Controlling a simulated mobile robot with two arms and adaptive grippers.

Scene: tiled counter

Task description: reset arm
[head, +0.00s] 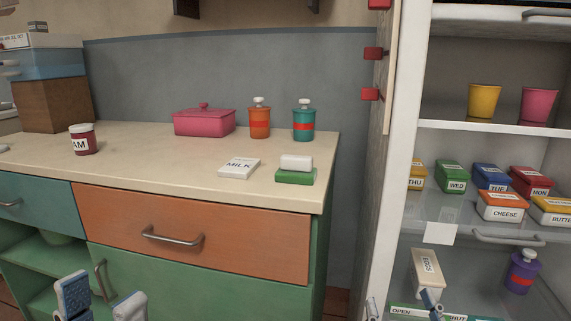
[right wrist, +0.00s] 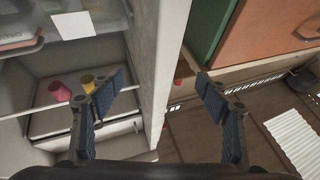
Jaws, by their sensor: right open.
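My left gripper (head: 101,300) shows at the bottom left of the head view, in front of the green cabinet door. Its two fingertips are apart with nothing between them. My right gripper (head: 402,307) shows at the bottom, before the edge of the open fridge; one fingertip overlaps the lower end of the eggs carton (head: 426,270) in the picture, and I cannot tell contact. In the right wrist view my right gripper (right wrist: 162,82) has its blue-padded fingers wide apart and holds nothing. Both arms are mostly out of the head view.
The fridge's white side wall (head: 408,120) stands near my right gripper.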

